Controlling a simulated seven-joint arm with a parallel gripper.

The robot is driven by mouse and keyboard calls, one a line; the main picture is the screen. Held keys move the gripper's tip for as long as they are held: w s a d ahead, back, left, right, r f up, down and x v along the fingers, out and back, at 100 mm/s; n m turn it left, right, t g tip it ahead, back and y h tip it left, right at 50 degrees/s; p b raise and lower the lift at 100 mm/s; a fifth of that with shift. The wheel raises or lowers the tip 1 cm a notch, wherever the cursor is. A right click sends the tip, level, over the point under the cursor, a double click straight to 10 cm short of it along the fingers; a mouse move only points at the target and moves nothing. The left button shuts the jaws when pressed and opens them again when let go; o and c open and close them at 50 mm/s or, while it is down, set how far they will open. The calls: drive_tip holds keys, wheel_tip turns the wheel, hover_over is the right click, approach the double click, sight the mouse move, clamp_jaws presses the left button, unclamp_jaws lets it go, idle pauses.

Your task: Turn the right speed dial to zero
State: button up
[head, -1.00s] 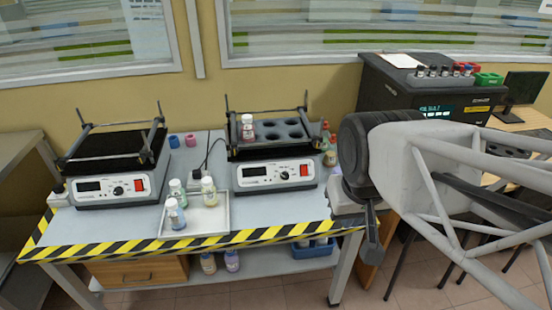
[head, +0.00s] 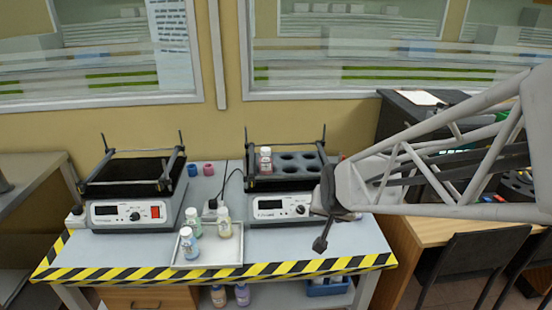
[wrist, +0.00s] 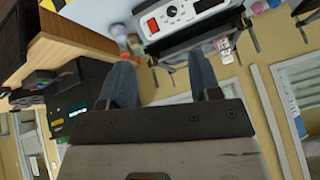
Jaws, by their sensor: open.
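The right shaker (head: 262,209) stands on the bench, with a white front panel holding a display and a dark round speed dial (head: 300,209). The dial also shows in the wrist view (wrist: 172,12), upside down, beside a red switch (wrist: 153,25). My gripper (head: 321,244) is in front of and just right of this panel, apart from the dial. In the wrist view my gripper's two fingers (wrist: 163,82) are spread with nothing between them. In the head view my arm hides the panel's right end. The dial's exact setting is too small to read.
The left shaker (head: 130,215) stands on the same bench. A tray (head: 207,254) with several bottles sits in front, between the shakers. A bottle (head: 265,160) stands in the right shaker's rack. Striped tape (head: 290,268) marks the bench's front edge. A wooden desk (head: 440,232) is at right.

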drive_tip(key=w+a+f+m+t, duration=0.1)
drive_tip(key=w+f+m+t, duration=0.3)
drive_tip(key=w+f, duration=0.85)
drive_tip(key=m+t+h, duration=0.2)
drive_tip(key=m+t, duration=0.1)
drive_tip(key=t, duration=0.1)
approach(301, 213)
drive_tip(key=shift+w+d, duration=0.1)
drive_tip(key=shift+w, duration=0.7)
drive_tip(key=shift+w, duration=0.15)
drive_tip(key=shift+x, duration=3.75)
drive_tip(key=shift+f, duration=0.15)
drive_tip(key=c, duration=0.9)
drive_tip(key=shift+n, duration=0.3)
